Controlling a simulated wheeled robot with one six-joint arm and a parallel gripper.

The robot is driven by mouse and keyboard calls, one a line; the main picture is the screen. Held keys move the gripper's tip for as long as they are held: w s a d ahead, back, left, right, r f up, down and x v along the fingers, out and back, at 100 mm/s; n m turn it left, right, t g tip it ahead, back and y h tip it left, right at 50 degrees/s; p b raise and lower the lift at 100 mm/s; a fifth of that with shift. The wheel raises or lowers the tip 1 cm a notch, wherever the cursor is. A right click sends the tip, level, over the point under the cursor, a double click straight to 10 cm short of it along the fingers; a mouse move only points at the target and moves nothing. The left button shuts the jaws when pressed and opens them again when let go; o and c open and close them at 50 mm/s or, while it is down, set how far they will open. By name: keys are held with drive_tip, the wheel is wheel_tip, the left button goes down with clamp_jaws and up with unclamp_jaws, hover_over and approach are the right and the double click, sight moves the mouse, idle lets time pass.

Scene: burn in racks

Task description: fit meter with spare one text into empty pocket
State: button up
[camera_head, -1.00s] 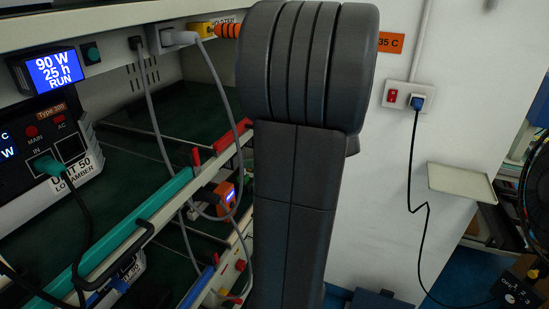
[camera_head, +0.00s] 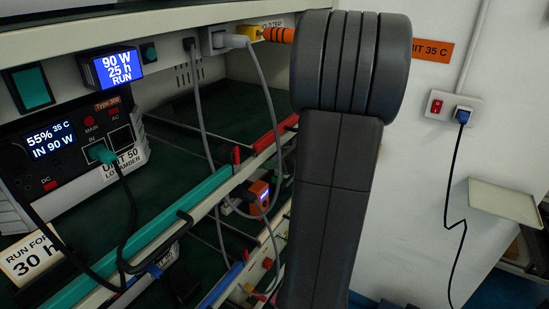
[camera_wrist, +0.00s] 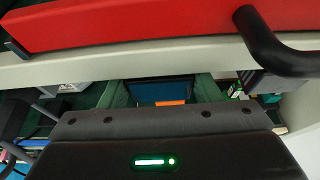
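A display reading "90 W 25 h RUN" (camera_head: 115,68) is on the upper left of the rack in the head view. I cannot tell whether it is the meter of the task. No label reading "spare" is legible, and I cannot make out an empty pocket. My arm stands in the middle of the head view and hides what is behind it. In the wrist view a dark housing with a green light (camera_wrist: 155,162) fills the bottom, apparently part of my gripper (camera_wrist: 160,125). No fingertips show, so its opening and any held thing are unclear.
Unit 50 (camera_head: 75,140) sits on the upper shelf, cables hanging near it. An orange device (camera_head: 258,196) is on the lower shelf. A red rail (camera_wrist: 110,22) with a black handle (camera_wrist: 268,45) crosses the wrist view. A wall shelf (camera_head: 505,200) is at right.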

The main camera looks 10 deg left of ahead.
drive_tip(key=c, duration=0.8)
drive_tip(key=shift+o, duration=0.2)
drive_tip(key=shift+s+d, duration=0.3)
drive_tip(key=shift+d, duration=0.45)
idle(0.4)
drive_tip(key=shift+s+d+p, duration=0.2)
drive_tip(key=shift+s+d, duration=0.1)
drive_tip(key=shift+d, duration=0.4)
drive_tip(key=shift+s+d+p, duration=0.15)
drive_tip(key=shift+s+d, duration=0.1)
drive_tip(key=shift+d, duration=0.45)
drive_tip(key=shift+s+d+p, duration=0.2)
drive_tip(key=shift+s+d, duration=0.1)
drive_tip(key=shift+d, duration=0.4)
